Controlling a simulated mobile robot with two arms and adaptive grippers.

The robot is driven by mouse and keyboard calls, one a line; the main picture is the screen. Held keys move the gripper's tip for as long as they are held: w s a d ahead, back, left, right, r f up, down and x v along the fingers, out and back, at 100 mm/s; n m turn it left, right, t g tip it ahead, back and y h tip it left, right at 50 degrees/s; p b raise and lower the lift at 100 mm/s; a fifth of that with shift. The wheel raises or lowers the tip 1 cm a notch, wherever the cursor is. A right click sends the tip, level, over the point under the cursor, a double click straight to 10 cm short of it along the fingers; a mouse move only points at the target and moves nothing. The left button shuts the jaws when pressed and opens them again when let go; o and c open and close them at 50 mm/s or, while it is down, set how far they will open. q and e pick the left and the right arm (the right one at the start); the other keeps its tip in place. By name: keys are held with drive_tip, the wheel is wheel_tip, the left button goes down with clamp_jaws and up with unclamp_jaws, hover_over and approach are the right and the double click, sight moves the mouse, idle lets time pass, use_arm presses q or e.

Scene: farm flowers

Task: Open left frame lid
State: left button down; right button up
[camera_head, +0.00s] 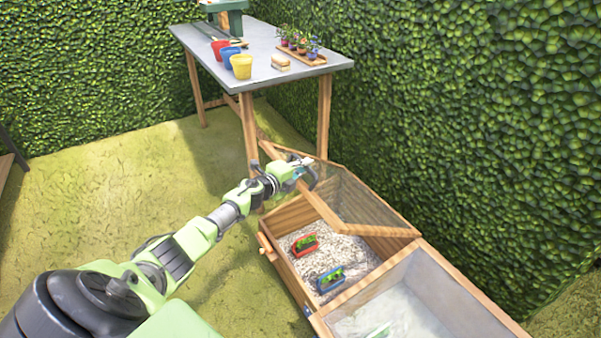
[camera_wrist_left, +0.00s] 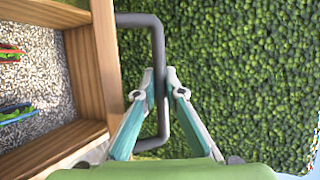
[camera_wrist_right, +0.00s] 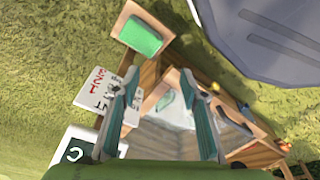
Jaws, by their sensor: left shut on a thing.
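The left frame lid (camera_head: 322,207), a wooden frame with a see-through panel, stands raised and tilted over the left frame box (camera_head: 283,268). My left gripper (camera_head: 305,172) is at the lid's raised front edge. In the left wrist view my left gripper (camera_wrist_left: 161,78) is shut on the dark grey lid handle (camera_wrist_left: 158,48), a bent bar fixed to the lid's wooden edge (camera_wrist_left: 88,70). The handle is hidden behind the gripper in the head view. My right gripper (camera_wrist_right: 158,80) is open, its fingers apart with nothing between them, in the right wrist view.
The left box holds gravel with a red planter (camera_head: 305,245) and a blue planter (camera_head: 331,279). A second frame (camera_head: 470,290) adjoins at right. A table (camera_head: 290,78) with pots and plants stands behind. The hedge (camera_head: 470,130) is close behind the frames; open grass lies left.

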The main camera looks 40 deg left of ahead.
use_arm(q)
drive_tip(key=shift+w+d+r+p, duration=0.2)
drive_tip(key=shift+w+r+p, duration=0.1)
drive_tip(key=shift+w+r, duration=0.3)
drive_tip(key=shift+w+d+r+p, duration=0.15)
drive_tip(key=shift+w+r+p, duration=0.1)
drive_tip(key=shift+w+r, duration=0.35)
use_arm(e)
drive_tip(key=shift+s+d+f, duration=0.3)
drive_tip(key=shift+s+f, duration=0.55)
drive_tip(key=shift+f, duration=0.2)
drive_tip(key=shift+s+d+f, duration=0.25)
drive_tip(key=shift+s+f, duration=0.55)
drive_tip(key=shift+f, duration=0.2)
use_arm(q)
drive_tip(key=shift+s+r, duration=0.1)
drive_tip(key=c, duration=2.2)
unclamp_jaws()
drive_tip(key=shift+o, duration=0.6)
drive_tip(key=shift+s, duration=0.1)
drive_tip(key=v, duration=1.2)
